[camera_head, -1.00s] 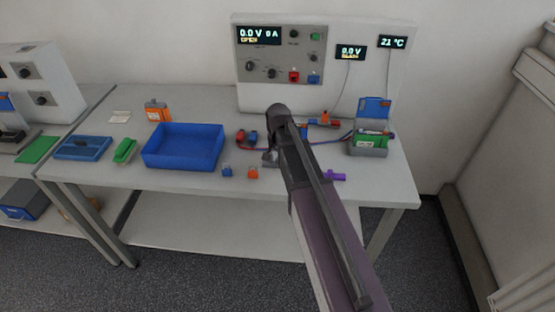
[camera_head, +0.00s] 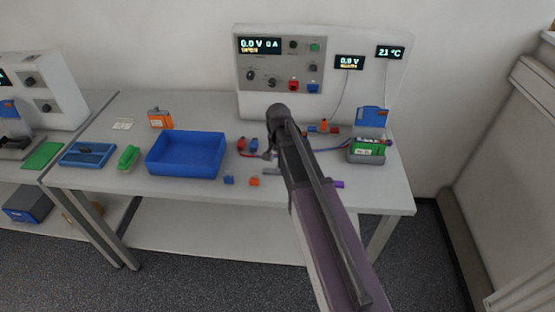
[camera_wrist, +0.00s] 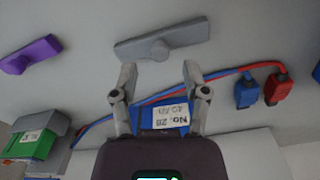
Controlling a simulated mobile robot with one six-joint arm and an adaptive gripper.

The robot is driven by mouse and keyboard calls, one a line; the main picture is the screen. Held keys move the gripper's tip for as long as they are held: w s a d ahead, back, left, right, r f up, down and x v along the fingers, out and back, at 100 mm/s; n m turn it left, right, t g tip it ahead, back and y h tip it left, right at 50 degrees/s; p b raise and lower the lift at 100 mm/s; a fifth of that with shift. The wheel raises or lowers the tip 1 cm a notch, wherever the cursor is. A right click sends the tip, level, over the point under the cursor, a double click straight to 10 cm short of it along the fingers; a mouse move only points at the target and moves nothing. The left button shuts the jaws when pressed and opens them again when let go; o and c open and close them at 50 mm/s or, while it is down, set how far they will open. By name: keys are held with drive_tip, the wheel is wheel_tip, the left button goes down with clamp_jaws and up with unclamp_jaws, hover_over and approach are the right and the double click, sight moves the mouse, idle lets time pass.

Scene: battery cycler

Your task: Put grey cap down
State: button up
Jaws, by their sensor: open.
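The grey cap (camera_wrist: 162,40), a flat bar with a round knob, lies on the grey-white bench top in the wrist view. It also shows in the head view (camera_head: 271,171), partly hidden by my arm. My gripper (camera_wrist: 159,72) is open, with its two fingers apart and nothing between the tips. The cap lies just beyond the fingertips, clear of them. In the head view my gripper (camera_head: 268,155) is small and partly hidden by my arm, just above the cap.
A purple cap (camera_wrist: 30,55) lies beside the grey one. Red and blue plugs (camera_wrist: 262,90) with cables and a blue block labelled No. 28 (camera_wrist: 165,116) lie close by. A blue tray (camera_head: 185,156) stands left; a green battery in a grey holder (camera_head: 367,154) stands right.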

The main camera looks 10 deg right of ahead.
wheel_tip(320, 180, up, 8)
drive_tip(key=p, duration=0.7)
drive_tip(key=shift+r+p, duration=0.2)
drive_tip(key=shift+p, duration=0.2)
idle(0.4)
drive_tip(key=s+n, duration=0.6)
drive_tip(key=s, duration=1)
drive_tip(key=shift+n, duration=0.3)
drive_tip(key=shift+a+f, duration=0.1)
drive_tip(key=shift+f, duration=0.1)
